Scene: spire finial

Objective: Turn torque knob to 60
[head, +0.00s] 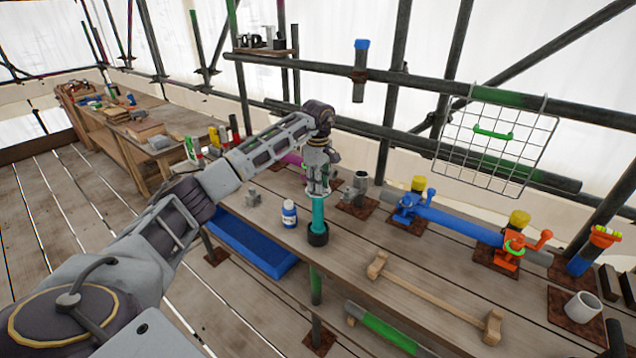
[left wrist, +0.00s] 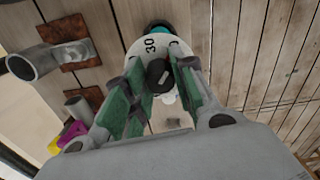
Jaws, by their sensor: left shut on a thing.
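The torque knob (left wrist: 158,76) is a dark knob on a round white dial (left wrist: 138,50) in the left wrist view. The dial shows a printed 30 and part of another figure, the rest hidden by my fingers. My left gripper (left wrist: 152,92) is shut on the knob, with a green-padded finger on either side. In the head view the left gripper (head: 318,188) points down at the top of an upright teal post (head: 318,214) in a black foot (head: 317,236). The dial is too small to read there. My right gripper is not in view.
A wooden bar (head: 430,297) lies on the planks in front. A blue pipe with clamps (head: 455,223) is at right. A blue tray (head: 245,245) lies lower left.

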